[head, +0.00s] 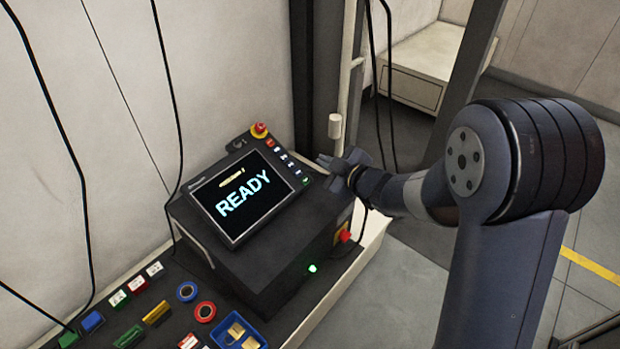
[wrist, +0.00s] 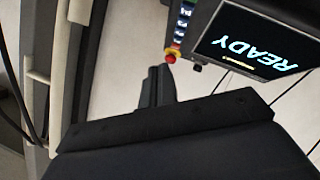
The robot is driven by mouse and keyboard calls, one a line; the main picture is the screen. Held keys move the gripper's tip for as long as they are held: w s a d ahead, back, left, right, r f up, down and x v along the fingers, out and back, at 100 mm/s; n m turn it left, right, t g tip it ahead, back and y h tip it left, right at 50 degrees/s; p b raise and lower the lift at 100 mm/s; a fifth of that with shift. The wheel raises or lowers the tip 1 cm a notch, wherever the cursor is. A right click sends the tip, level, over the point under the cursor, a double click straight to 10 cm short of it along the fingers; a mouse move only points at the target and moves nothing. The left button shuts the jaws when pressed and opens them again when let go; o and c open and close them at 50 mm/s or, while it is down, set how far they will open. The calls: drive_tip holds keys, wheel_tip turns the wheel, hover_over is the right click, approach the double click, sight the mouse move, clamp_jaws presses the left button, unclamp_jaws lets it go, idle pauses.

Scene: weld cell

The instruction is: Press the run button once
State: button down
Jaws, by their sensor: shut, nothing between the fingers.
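The control box carries a tilted panel whose screen (head: 243,204) reads READY. A column of small keys (head: 286,160) runs down the panel's right edge, with a red one at the top and a green one (head: 305,180) at the bottom. The labels are too small to read, so I cannot tell which is the run button. A green lit button (head: 312,268) is on the box's front. My gripper (head: 322,160) is shut and empty, just right of the keys and apart from them. In the wrist view my gripper (wrist: 157,74) points towards the panel's edge, with the screen (wrist: 250,40) at upper right.
A red mushroom button (head: 259,129) stands at the panel's top corner, and another (head: 345,236) on the box's side. A dark post and pale pipe (head: 335,125) stand close behind my gripper. Cables hang nearby. Coloured blocks, rings and a blue tray (head: 240,333) lie in front.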

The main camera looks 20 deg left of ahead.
sight(305, 181)
drive_tip(key=a+f+b, duration=0.1)
drive_tip(key=f+b, duration=0.1)
drive_tip(key=a+f+b, duration=0.1)
drive_tip(key=f+b, duration=0.1)
drive_tip(key=w+a+f+b, duration=0.1)
drive_tip(key=f+b, duration=0.1)
drive_tip(key=f, duration=0.1)
drive_tip(key=shift+w, duration=0.1)
drive_tip(key=shift+w+a+f+b, duration=0.15)
drive_tip(key=shift+a+f+b, duration=0.2)
drive_tip(key=shift+f+b, duration=0.1)
drive_tip(key=shift+f, duration=0.1)
idle(1.6)
drive_tip(key=shift+w+a+f+b, duration=0.1)
drive_tip(key=shift+a+f+b, duration=0.1)
drive_tip(key=shift+b, duration=0.1)
drive_tip(key=shift+a+f+b, duration=0.15)
drive_tip(key=shift+f+b, duration=0.25)
drive_tip(key=shift+f, duration=0.05)
idle(0.6)
idle(0.4)
drive_tip(key=shift+d+r+p, duration=0.4)
drive_tip(key=shift+r+p, duration=0.3)
drive_tip(key=shift+r, duration=0.1)
